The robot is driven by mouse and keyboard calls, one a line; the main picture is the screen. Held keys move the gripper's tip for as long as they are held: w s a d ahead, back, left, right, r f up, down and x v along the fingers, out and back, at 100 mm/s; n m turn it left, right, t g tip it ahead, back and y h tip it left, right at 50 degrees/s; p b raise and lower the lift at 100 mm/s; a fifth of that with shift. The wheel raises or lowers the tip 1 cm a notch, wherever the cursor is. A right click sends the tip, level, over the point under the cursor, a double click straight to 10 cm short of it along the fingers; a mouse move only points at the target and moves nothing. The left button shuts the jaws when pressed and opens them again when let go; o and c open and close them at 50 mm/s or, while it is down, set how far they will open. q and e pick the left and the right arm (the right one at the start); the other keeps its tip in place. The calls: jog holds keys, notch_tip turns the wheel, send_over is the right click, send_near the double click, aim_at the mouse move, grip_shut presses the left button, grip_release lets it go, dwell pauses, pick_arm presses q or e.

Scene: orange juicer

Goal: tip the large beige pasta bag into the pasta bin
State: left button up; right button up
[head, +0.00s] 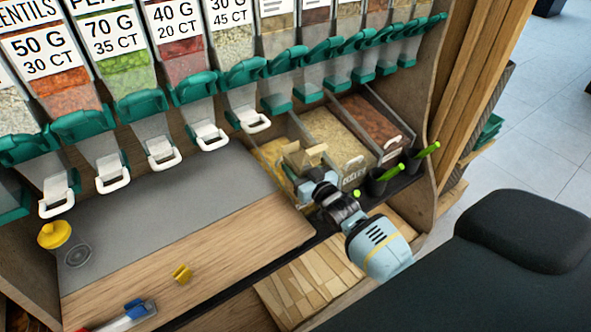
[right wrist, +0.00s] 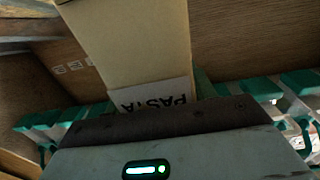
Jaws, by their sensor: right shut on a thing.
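My right gripper (head: 307,180) is shut on the beige pasta bag (head: 304,157), above the row of open bins at the centre of the head view. In the right wrist view the bag (right wrist: 135,45) fills the upper middle, and its white PASTA label (right wrist: 155,103) reads upside down. The gripper body hides the bag's lower part there. Below the bag is the leftmost open bin (head: 272,150), with yellow contents, partly hidden by the bag and gripper. I cannot read which bin is marked pasta. My left gripper is not in view.
Beside it are a bin of pale yellow pieces (head: 335,135) and a bin of reddish-brown pieces (head: 372,118). Green-handled scoops (head: 424,150) stand in dark cups to the right. Dispensers with green spouts (head: 143,103) line the back. The counter (head: 190,235) at left is mostly clear.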

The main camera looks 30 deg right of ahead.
jog(key=shift+s+d+r+p, duration=0.1)
jog(key=shift+s+p, duration=0.2)
jog(key=shift+s, duration=0.4)
jog(key=shift+s+d+r+p, duration=0.1)
jog(key=shift+s+p, duration=0.2)
jog(key=shift+s, duration=0.4)
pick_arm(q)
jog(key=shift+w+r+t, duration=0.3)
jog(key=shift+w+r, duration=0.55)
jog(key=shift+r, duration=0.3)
pick_arm(e)
jog(key=shift+s+f, duration=0.15)
jog(key=shift+s, duration=0.1)
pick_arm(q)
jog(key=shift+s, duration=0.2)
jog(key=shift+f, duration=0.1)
pick_arm(e)
jog(key=shift+a, duration=0.1)
